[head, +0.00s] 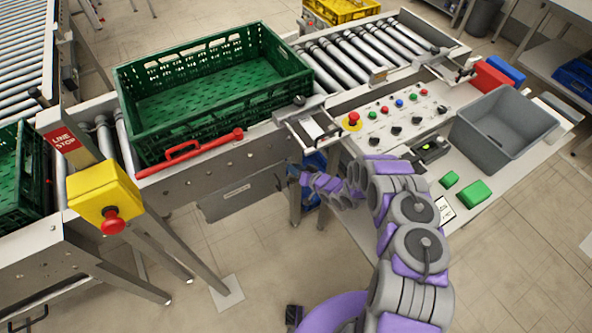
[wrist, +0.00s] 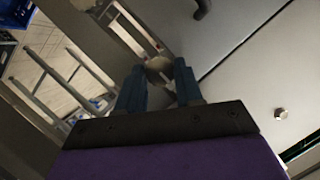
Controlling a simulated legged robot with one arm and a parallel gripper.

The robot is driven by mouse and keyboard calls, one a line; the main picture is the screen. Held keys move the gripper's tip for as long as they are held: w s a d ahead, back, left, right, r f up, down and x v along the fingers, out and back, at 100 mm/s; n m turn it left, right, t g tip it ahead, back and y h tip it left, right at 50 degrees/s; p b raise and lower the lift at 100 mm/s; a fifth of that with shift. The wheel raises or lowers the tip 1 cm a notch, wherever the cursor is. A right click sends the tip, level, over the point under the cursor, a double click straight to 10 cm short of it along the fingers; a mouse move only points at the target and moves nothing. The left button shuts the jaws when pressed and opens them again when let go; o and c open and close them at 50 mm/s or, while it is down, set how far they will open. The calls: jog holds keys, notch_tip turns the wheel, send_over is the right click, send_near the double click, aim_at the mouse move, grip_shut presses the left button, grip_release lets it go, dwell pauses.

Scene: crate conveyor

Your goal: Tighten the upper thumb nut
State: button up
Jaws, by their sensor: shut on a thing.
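In the wrist view, my gripper (wrist: 159,70) has its two blue fingers on either side of a small round grey-beige thumb nut (wrist: 158,63). The fingers are shut on it and cover part of it. A second small metal knob (wrist: 281,114) stands on the pale panel to the right. I cannot tell from this tilted view which of them is higher on the frame. In the head view my arm reaches down to the side of the conveyor, below the control panel's left end. The nut is not distinguishable there.
A green crate (head: 143,137) sits on the conveyor rollers, with a red handle bar (head: 190,151) along its near side. A control panel (head: 372,142) with buttons and a grey bin (head: 463,135) are at the right. A yellow stop box (head: 103,190) stands at the left.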

jog(key=shift+s+f, duration=0.1)
jog(key=shift+f, duration=0.1)
jog(key=o, duration=1)
jog(key=shift+r, duration=0.1)
jog(key=shift+o, duration=0.2)
jog(key=shift+d, duration=0.15)
jog(key=v, duration=0.7)
jog(key=shift+r, duration=0.15)
